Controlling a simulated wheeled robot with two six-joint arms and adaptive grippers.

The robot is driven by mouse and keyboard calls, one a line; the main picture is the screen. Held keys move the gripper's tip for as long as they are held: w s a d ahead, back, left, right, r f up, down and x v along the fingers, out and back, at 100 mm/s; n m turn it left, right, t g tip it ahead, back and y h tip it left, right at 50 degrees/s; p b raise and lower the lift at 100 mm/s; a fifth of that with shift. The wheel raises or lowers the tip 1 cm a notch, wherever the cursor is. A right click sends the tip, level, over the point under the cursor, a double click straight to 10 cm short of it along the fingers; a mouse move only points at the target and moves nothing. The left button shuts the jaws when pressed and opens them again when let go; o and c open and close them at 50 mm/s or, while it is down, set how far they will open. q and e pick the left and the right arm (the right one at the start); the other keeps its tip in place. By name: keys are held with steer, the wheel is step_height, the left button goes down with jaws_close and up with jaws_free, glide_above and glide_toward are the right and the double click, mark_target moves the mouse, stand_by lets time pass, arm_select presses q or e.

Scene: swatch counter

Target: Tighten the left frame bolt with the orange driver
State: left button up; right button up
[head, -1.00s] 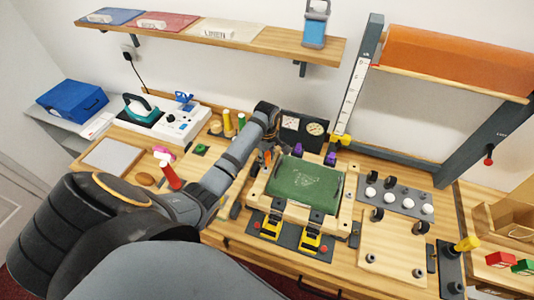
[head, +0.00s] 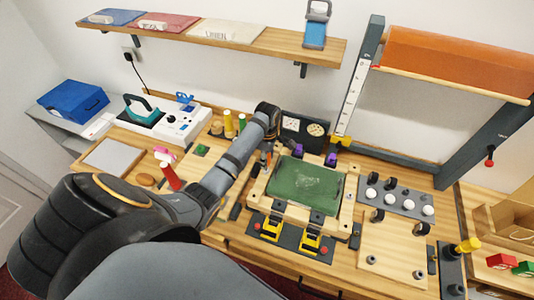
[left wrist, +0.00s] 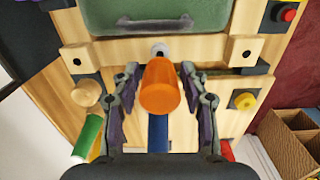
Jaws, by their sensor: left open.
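The orange driver (left wrist: 160,86) shows its handle in the left wrist view, between the two fingers of my left gripper (left wrist: 160,100). The fingers are open, with a gap on either side of the handle. Its shaft and tip are hidden. A pale round bolt head (left wrist: 160,49) sits on the near wooden side of the frame, just beyond the handle. I cannot tell whether the driver touches it. In the head view my left gripper (head: 267,160) is at the left side of the wooden frame (head: 258,192), which holds a green panel (head: 305,183). My right gripper is not in view.
Two yellow-black clamps (head: 271,229) stand at the frame's front edge. Dials (head: 303,127) stand behind it. A red cylinder (head: 169,177) and several colored cylinders are near my left arm. A plate with white knobs (head: 395,196) lies to the right.

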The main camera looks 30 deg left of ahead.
arm_select(q)
steer(key=n, duration=0.4)
steer(key=shift+w, duration=0.1)
steer(key=n, duration=0.4)
steer(key=shift+n, duration=0.7)
steer(key=n, duration=0.5)
steer(key=shift+w+a, duration=0.1)
steer(key=shift+a, duration=0.05)
steer(key=shift+c, duration=0.2)
